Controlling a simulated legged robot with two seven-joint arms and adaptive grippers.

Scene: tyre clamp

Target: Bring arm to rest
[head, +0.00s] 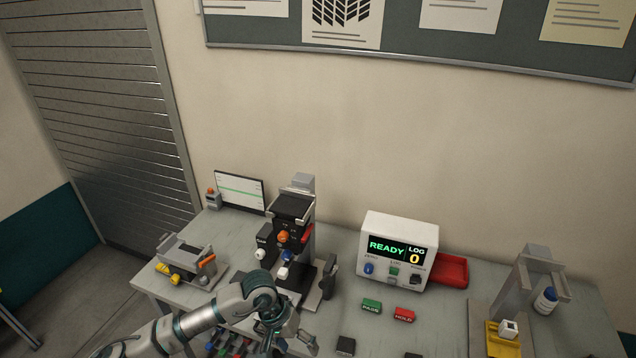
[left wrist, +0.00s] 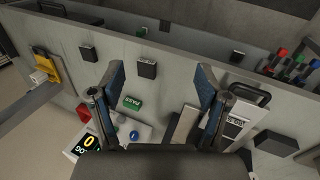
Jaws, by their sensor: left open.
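My left arm comes in from the lower left in the head view, and its gripper (head: 290,342) hangs over the front of the bench, partly cut off by the lower edge. In the left wrist view the two fingers of the left gripper (left wrist: 161,100) stand wide apart with nothing between them. The green PASS block (left wrist: 132,103) shows beyond them, on the bench. My right gripper is in neither view.
The tyre clamp (head: 295,230) stands behind my left arm. A white READY box (head: 398,235), a red tray (head: 453,270), green PASS (head: 371,306) and red HOLD (head: 404,314) blocks are to its right. A grey fixture (head: 185,250) is at left. Bare bench (head: 450,325) lies at right.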

